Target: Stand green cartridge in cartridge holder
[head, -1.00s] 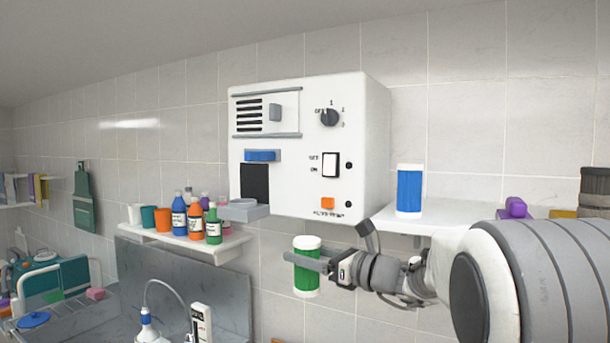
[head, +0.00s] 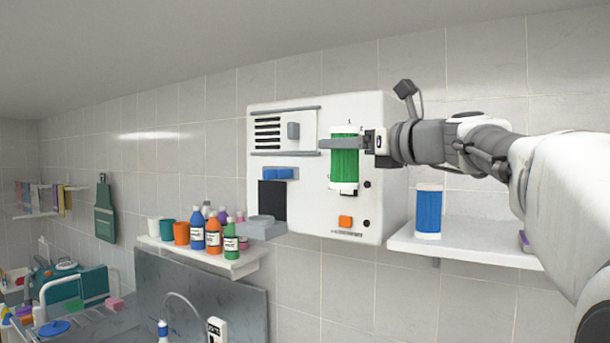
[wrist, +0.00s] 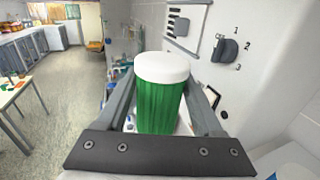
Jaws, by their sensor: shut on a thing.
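The green cartridge (head: 344,160) is a green cylinder with white ends. It is upright in my gripper (head: 345,143), in front of the white wall unit. The wrist view shows the cartridge (wrist: 160,100) between both fingers of my gripper (wrist: 160,105), white cap up. The cartridge holder cannot be told for sure; a grey ledge with a round top (head: 262,227) juts from the unit's lower left, below a dark recess (head: 272,200).
The white wall unit (head: 300,215) carries a dial (wrist: 230,49), an orange button (head: 345,221) and a blue part (head: 280,173). A blue cartridge (head: 428,212) stands on the right shelf (head: 470,245). Bottles and cups crowd the left shelf (head: 215,258).

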